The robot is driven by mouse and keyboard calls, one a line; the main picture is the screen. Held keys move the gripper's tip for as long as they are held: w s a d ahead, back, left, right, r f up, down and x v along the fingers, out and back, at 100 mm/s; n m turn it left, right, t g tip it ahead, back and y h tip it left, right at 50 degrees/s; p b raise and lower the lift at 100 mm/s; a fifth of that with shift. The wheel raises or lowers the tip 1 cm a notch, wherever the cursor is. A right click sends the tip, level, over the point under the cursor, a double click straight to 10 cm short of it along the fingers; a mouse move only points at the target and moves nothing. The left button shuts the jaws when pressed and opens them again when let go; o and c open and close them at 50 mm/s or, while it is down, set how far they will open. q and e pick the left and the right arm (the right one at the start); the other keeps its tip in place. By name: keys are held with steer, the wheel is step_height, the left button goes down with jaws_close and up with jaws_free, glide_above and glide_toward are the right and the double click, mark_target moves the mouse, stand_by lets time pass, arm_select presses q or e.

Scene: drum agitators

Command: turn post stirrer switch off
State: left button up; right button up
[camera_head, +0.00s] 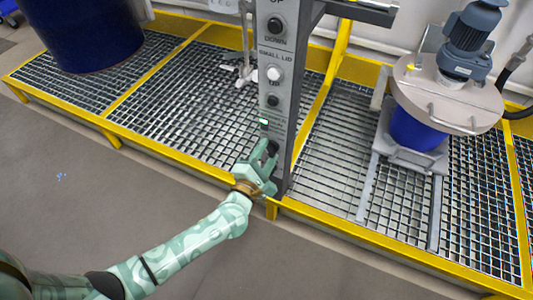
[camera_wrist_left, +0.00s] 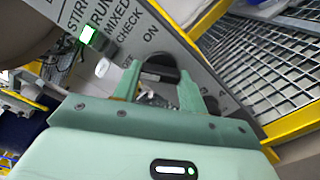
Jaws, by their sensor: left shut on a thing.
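The grey control post (camera_head: 283,126) stands at the edge of the grated platform, with a column of buttons on its face. The stirrer switch, a dark rotary knob (camera_head: 271,147), is low on that face. My left gripper (camera_head: 266,158) is at the knob, shut on it. In the left wrist view the fingers (camera_wrist_left: 160,85) lie on both sides of the dark knob (camera_wrist_left: 160,70), beside the word ON; the fingers partly hide the knob and its other labels. A green lamp (camera_head: 264,121) above the knob is lit; it also shows in the wrist view (camera_wrist_left: 88,34). My right gripper is not in view.
A blue drum (camera_head: 85,35) stands on the grating at the left. At the right, a smaller blue drum (camera_head: 415,130) sits under a round lid (camera_head: 445,95) with a motor (camera_head: 470,35). A yellow frame edges the platform; the grey floor in front is clear.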

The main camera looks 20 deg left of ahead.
arm_select(q)
steer(key=shift+f+n, duration=0.15)
steer(key=shift+n, duration=0.95)
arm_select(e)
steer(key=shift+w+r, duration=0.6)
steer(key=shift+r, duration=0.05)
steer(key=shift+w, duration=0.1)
arm_select(q)
steer(key=o, duration=1)
